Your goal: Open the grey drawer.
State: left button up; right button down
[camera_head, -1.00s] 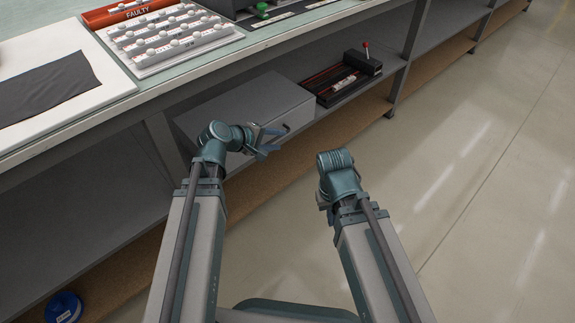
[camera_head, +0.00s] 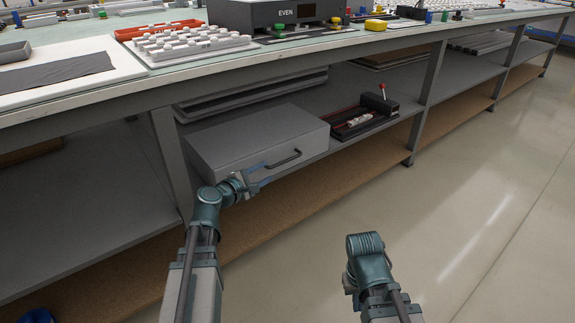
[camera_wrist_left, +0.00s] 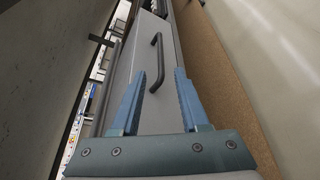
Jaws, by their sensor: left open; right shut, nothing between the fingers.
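The grey drawer (camera_head: 257,138) is a box on the shelf under the workbench, and it looks shut. Its dark bar handle (camera_head: 284,159) is on the front face. My left gripper (camera_head: 262,178) is open and empty just in front of the drawer, left of and slightly below the handle in the head view. In the left wrist view the handle (camera_wrist_left: 157,62) stands beyond and between the two blue fingertips (camera_wrist_left: 160,77), apart from them. My right gripper (camera_head: 349,283) is low over the floor, away from the drawer; its fingers are mostly hidden.
A black tray with a red-knobbed lever (camera_head: 372,110) sits on the shelf right of the drawer. The bench top (camera_head: 110,88) overhangs the drawer. A metal leg (camera_head: 172,160) stands at its left. The floor (camera_head: 470,210) to the right is clear.

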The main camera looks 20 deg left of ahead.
aim_at(286, 161)
pick_arm(q)
jog(key=b+x, duration=0.2)
jog(key=x, duration=1.1)
jog(key=shift+d+f+b, duration=0.1)
jog(key=shift+b, duration=0.25)
grip_shut()
dwell(0.8)
